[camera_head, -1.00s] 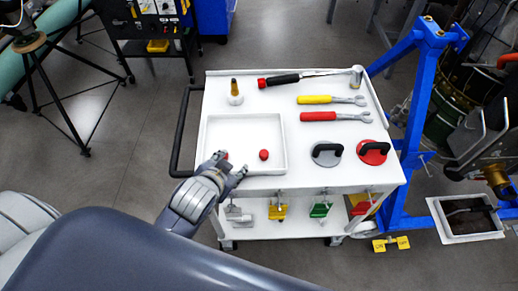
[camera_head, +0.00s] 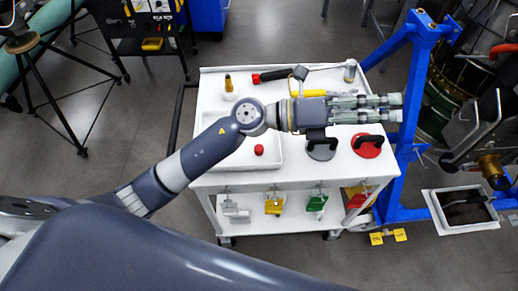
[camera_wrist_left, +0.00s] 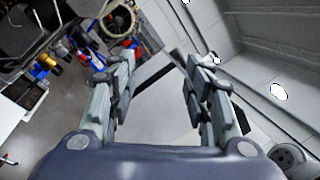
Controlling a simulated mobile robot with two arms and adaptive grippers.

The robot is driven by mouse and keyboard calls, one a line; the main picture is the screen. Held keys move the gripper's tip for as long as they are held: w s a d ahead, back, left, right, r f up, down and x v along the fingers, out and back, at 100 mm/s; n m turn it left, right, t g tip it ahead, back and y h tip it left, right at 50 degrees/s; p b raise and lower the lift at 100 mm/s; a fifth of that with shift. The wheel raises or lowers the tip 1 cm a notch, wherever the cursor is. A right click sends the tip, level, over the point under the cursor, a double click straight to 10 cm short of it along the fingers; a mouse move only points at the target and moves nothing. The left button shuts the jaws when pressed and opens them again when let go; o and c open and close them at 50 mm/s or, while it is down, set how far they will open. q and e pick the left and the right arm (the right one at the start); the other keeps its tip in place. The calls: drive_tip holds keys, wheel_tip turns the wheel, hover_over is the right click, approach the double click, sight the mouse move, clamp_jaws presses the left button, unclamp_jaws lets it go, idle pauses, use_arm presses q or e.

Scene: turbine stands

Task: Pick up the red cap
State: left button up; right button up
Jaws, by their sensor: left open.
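A small red cap (camera_head: 259,150) sits in the shallow white tray (camera_head: 270,167) on the cart top. My left arm reaches across the tray above it, hiding part of the tray. My left gripper (camera_head: 396,107) is to the right of the cap, over the right side of the cart, with its fingers pointing right. In the left wrist view the gripper (camera_wrist_left: 157,65) has its fingers spread with nothing between them. The cap cannot be made out in that view. My right gripper is not in view.
On the white cart (camera_head: 215,100) are a bottle with a brown top (camera_head: 228,85), a black-and-red handled tool (camera_head: 270,76), a partly hidden yellow-handled wrench (camera_head: 308,93), a grey suction lifter (camera_head: 322,150) and a red one (camera_head: 367,146). A blue frame (camera_head: 412,100) stands right of the cart.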

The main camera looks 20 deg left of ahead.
use_arm(q)
wheel_tip(320, 180, down, 8)
drive_tip(key=s+m+g+y, duration=0.1)
drive_tip(key=m+g+y, duration=0.3)
drive_tip(key=m, duration=0.2)
drive_tip(key=m+y+p, duration=0.2)
drive_tip(key=m+y, duration=0.1)
drive_tip(key=y, duration=1.3)
hover_over(259, 147)
drive_tip(key=shift+g, duration=0.3)
drive_tip(key=f, duration=1.5)
drive_tip(key=shift+w+f, duration=0.15)
drive_tip(key=shift+w, duration=0.05)
drive_tip(key=shift+f, duration=0.35)
drive_tip(key=f, duration=0.1)
drive_tip(key=f+p, duration=0.1)
drive_tip(key=f, duration=0.1)
drive_tip(key=f+p, duration=0.1)
drive_tip(key=shift+s+f, duration=0.35)
drive_tip(key=shift+w+f, duration=0.1)
drive_tip(key=shift+f, duration=0.2)
drive_tip(key=c, duration=0.9)
